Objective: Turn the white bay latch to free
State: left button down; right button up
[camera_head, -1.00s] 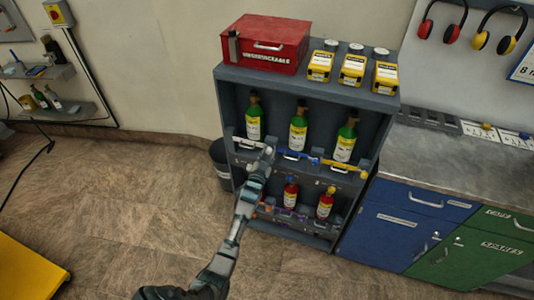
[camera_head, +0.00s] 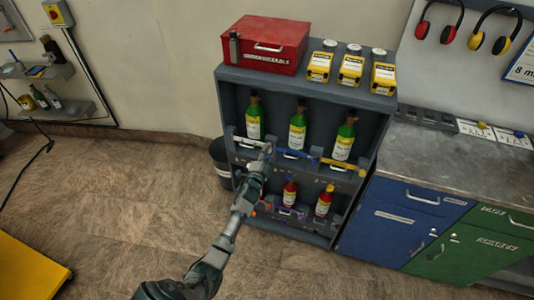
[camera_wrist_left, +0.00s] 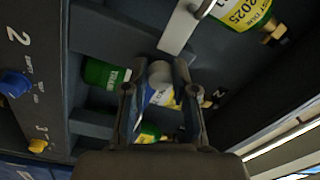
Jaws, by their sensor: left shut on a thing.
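The white bay latch (camera_head: 247,142) is a pale bar across the front of the upper shelf's left bay, before a green bottle (camera_head: 254,120). My left gripper (camera_head: 264,153) is at the bar's right end. In the left wrist view the white bar (camera_wrist_left: 183,28) runs up from just beyond the fingers. My left gripper (camera_wrist_left: 160,85) there is shut on a pale rounded knob (camera_wrist_left: 160,72), which looks like the latch's handle. The fingers partly hide the joint between knob and bar. My right gripper is not in view.
A blue bar (camera_head: 291,154) and a yellow bar (camera_head: 343,165) close the neighbouring bays, near my fingers. Red bottles (camera_head: 290,192) stand below. A red box (camera_head: 266,45) and yellow containers (camera_head: 351,66) sit on top.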

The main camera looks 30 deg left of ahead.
pick_arm(q)
jog(key=shift+d+f+m, duration=0.15)
jog(key=shift+f+m, duration=0.1)
jog(key=shift+m, duration=0.75)
jog(key=shift+f, duration=0.1)
jog(key=c, duration=1.1)
grip_release()
jog(key=shift+o, duration=0.9)
jog(key=v, duration=1.2)
